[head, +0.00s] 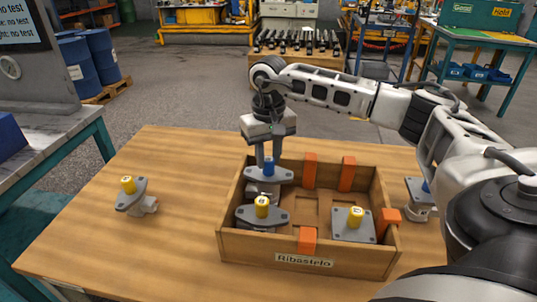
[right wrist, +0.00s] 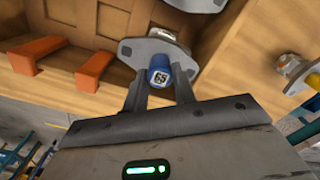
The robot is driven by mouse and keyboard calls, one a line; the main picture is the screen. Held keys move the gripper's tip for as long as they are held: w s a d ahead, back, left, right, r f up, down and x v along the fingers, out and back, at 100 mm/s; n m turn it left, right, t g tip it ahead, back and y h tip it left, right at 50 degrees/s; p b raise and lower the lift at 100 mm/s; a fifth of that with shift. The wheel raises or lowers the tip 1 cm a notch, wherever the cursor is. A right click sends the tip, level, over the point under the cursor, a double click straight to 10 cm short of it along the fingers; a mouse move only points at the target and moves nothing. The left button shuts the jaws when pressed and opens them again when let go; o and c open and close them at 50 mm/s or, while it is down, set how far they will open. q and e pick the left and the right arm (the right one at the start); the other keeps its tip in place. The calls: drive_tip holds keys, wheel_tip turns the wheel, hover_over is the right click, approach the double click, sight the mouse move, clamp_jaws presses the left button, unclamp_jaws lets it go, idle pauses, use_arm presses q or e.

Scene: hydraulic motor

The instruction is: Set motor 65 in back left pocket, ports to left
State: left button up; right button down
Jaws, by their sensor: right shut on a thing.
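Motor 65 has a grey flange (head: 268,175) and a blue cap reading 65 (right wrist: 159,77). My right gripper (head: 269,160) is shut on it from above, one finger on each side of the cap. The motor is upright at the back left pocket of the wooden crate (head: 262,247), with its flange about level with the crate's rim. Its lower body is partly hidden behind the front left motor, so I cannot tell whether it touches the pocket floor or which way its ports face. My left gripper is not in view.
A yellow-capped motor (head: 262,213) stands in the front left pocket. Another with a square plate (head: 354,226) is in the front right. Orange blocks (head: 310,170) rise along the crate. Loose motors stand on the table left (head: 131,195) and right (head: 417,196) of it.

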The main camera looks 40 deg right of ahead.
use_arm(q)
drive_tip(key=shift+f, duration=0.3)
use_arm(e)
drive_tip(key=shift+f, duration=0.35)
drive_tip(key=c, duration=1.1)
unclamp_jaws()
drive_tip(key=shift+o, duration=0.2)
drive_tip(key=shift+f, duration=0.1)
use_arm(q)
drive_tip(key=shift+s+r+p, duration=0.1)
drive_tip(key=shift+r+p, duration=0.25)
drive_tip(key=shift+p, duration=0.1)
use_arm(e)
wheel_tip(320, 180, up, 16)
drive_tip(key=shift+s, duration=0.1)
